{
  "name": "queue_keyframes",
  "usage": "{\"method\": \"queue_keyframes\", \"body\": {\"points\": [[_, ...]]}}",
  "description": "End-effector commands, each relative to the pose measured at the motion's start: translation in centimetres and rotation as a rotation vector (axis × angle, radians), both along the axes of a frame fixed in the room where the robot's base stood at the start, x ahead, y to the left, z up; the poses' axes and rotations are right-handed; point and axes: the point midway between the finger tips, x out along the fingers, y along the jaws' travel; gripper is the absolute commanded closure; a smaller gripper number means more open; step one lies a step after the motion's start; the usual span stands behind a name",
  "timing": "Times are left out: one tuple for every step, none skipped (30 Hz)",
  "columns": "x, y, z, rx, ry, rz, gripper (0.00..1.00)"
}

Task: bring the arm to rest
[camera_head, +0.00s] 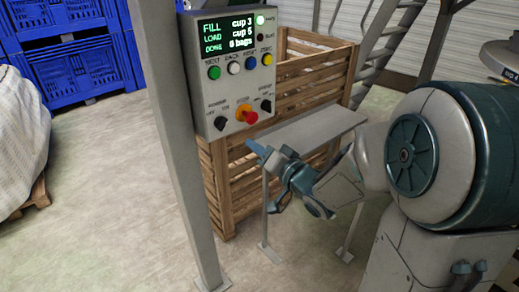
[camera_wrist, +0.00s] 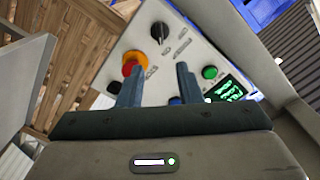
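My arm reaches in from the right in the head view. My gripper (camera_head: 262,153) is in front of and below the control panel (camera_head: 205,100), apart from it as far as I can tell. In the wrist view my gripper (camera_wrist: 158,72) has its two fingers spread with nothing between them, facing the panel (camera_wrist: 172,45). A red stop button (camera_head: 249,116) on a yellow base, black knobs and several coloured buttons are on the panel. Its screen (camera_head: 227,36) reads FILL cup 3, LOAD cup 5, DONE 6 bags. A green lamp (camera_head: 260,20) is lit.
A grey post (camera_head: 172,130) carries the panel. A slatted wooden crate (camera_head: 222,185) stands behind, with a grey flat plate (camera_head: 312,130) close to my wrist. Blue crates (camera_head: 75,85) and a wrapped pallet load (camera_head: 15,140) are at left. The floor (camera_head: 110,200) between is clear.

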Motion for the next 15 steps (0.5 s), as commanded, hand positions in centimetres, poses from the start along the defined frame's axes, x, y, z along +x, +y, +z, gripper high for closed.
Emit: {"method": "queue_keyframes", "body": {"points": [[0.0, 0.0, 0.0, 0.000, 0.000, 0.000, 0.68], [0.0, 0.0, 0.0, 0.000, 0.000, 0.000, 0.68], [0.0, 0.0, 0.0, 0.000, 0.000, 0.000, 0.68], [0.0, 0.0, 0.0, 0.000, 0.000, 0.000, 0.68], [0.1, -0.1, 0.0, -0.012, 0.001, -0.008, 0.68], [0.2, -0.3, -0.1, -0.045, 0.008, -0.028, 0.68], [0.3, -0.6, -0.2, -0.074, 0.015, -0.046, 0.68], [0.4, -1.0, -0.4, -0.108, 0.024, -0.069, 0.68], [0.5, -1.5, -0.6, -0.162, 0.039, -0.102, 0.68], [0.5, -2.0, -0.8, -0.204, 0.053, -0.129, 0.68], [0.5, -2.6, -1.0, -0.250, 0.069, -0.158, 0.68], [0.4, -3.3, -1.2, -0.311, 0.094, -0.193, 0.68], [0.3, -3.9, -1.4, -0.356, 0.113, -0.220, 0.68], [0.1, -4.6, -1.6, -0.400, 0.135, -0.244, 0.68], [-0.2, -5.4, -1.8, -0.453, 0.166, -0.274, 0.68]]}}
